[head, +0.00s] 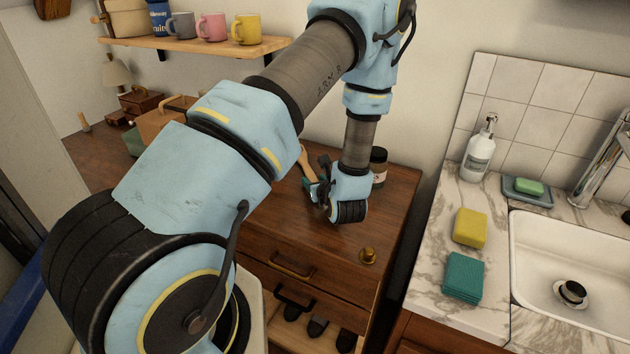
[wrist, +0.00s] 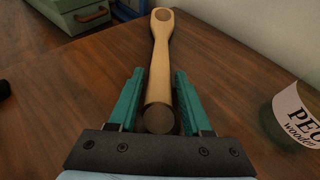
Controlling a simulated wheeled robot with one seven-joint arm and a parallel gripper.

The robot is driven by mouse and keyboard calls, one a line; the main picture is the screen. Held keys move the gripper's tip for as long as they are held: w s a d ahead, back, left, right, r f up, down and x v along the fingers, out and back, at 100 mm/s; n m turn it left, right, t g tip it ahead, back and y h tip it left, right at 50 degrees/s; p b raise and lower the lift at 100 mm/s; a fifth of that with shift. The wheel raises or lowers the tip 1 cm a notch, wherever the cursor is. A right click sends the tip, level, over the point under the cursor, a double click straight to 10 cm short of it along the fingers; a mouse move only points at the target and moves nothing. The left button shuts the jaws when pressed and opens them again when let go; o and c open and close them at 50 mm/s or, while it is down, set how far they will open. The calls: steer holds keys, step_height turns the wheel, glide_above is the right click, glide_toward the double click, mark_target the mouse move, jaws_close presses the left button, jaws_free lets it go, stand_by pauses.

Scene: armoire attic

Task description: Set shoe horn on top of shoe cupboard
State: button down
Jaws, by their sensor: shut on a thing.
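The shoe horn (wrist: 160,60) is a long pale wooden piece with a hole at its far end and a dark rounded near end. It lies lengthwise between the teal fingers of my gripper (wrist: 158,78), which is shut on it. In the head view, part of the shoe horn (head: 306,160) shows beyond my gripper (head: 312,188), low over the dark wooden top of the shoe cupboard (head: 335,229). I cannot tell whether the shoe horn touches that top. My arm hides part of the cupboard, and shoes show on its lower shelf.
A dark-lidded jar (head: 379,162) stands beside my gripper; its labelled side shows in the wrist view (wrist: 298,112). A brass knob-like object (head: 368,256) sits near the front edge. Boxes (head: 165,125) stand at the back left. A sink counter (head: 480,205) is at right.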

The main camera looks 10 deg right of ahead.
steer(key=shift+f, duration=0.15)
steer(key=shift+c, duration=1.3)
jaws_free()
steer(key=b+v, duration=0.3)
steer(key=v, duration=0.7)
steer(key=shift+s, duration=0.2)
steer(key=a+r+n+y, duration=0.1)
steer(key=a, duration=0.1)
steer(key=a+r+n+g+y, duration=0.1)
steer(key=a+n, duration=0.1)
steer(key=a, duration=0.1)
steer(key=a+r+n+y, duration=0.1)
steer(key=a+y, duration=0.1)
steer(key=shift+w+a+g, duration=0.35)
steer(key=shift+g, duration=0.05)
steer(key=s+a+r+n+g, duration=0.4)
steer(key=s+a+n+g, duration=0.9)
steer(key=n, duration=0.7)
steer(key=w+r+n+t+h, duration=0.3)
steer(key=w+r+n+h, duration=0.1)
steer(key=n, duration=0.5)
steer(key=shift+w+d+r+h, duration=0.2)
steer(key=shift+w+d+h, duration=0.3)
steer(key=shift+h, duration=0.5)
